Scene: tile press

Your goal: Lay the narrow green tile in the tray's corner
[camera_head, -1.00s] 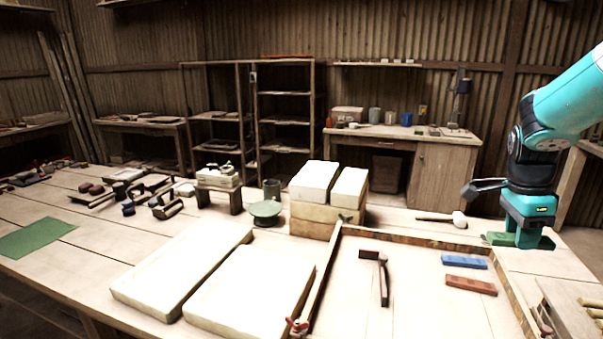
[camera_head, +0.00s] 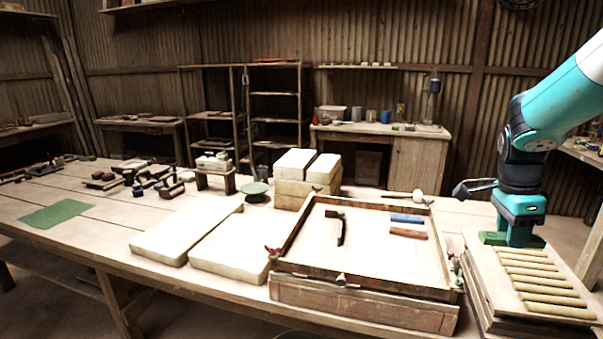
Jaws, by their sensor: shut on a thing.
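My gripper (camera_head: 518,236) points down at the right and is shut on the narrow green tile (camera_head: 490,238), whose ends show on both sides of the fingers. The tile looks level. It appears just above or at the back edge of the slatted boards at the right; I cannot tell its height. The wooden-rimmed tray (camera_head: 375,258) stands to the left of my gripper. A blue tile (camera_head: 407,218) and a red-brown tile (camera_head: 408,233) lie in it near its back right, and a dark hammer (camera_head: 338,225) lies at its left.
Stacked boards with pale rods (camera_head: 545,285) stand right of the tray. A pale mallet (camera_head: 416,195) lies behind it. White slabs (camera_head: 188,230) lie left of the tray, and stacked blocks (camera_head: 295,185) stand behind. A green mat (camera_head: 56,214) lies far left.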

